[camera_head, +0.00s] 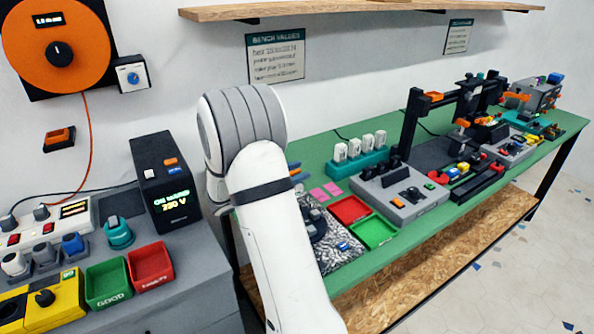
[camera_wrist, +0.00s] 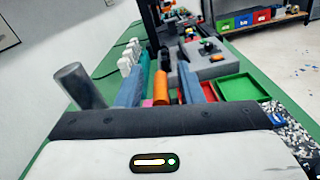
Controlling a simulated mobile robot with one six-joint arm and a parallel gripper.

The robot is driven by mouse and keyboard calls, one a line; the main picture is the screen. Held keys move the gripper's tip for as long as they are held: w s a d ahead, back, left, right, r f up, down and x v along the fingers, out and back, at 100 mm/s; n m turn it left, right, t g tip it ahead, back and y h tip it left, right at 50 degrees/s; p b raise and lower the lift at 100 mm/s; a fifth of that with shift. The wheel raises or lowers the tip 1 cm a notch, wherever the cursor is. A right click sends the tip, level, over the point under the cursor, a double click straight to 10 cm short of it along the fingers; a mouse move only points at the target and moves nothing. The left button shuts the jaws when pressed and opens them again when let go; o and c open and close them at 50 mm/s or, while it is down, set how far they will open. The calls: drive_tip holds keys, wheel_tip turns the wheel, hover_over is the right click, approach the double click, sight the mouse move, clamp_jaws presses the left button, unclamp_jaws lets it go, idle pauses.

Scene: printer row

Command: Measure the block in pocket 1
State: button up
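My gripper (camera_wrist: 161,74) shows in the wrist view as two blue-grey fingers set apart, pointing over the green bench. An orange cylinder (camera_wrist: 160,90) appears in the gap between them; I cannot tell its distance, and no contact shows. Pocket numbers are not readable, so I cannot tell which block is in pocket 1.
A red tray (camera_head: 349,210) and a green tray (camera_head: 374,232) lie beside a grey console (camera_head: 398,196). A dark grey cylinder (camera_wrist: 80,86) stands left of my gripper. A black gantry (camera_head: 411,125) rises farther along the bench. A black display unit (camera_head: 166,182) stands on the left bench.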

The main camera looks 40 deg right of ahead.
drive_tip(key=shift+d, duration=0.3)
clamp_jaws()
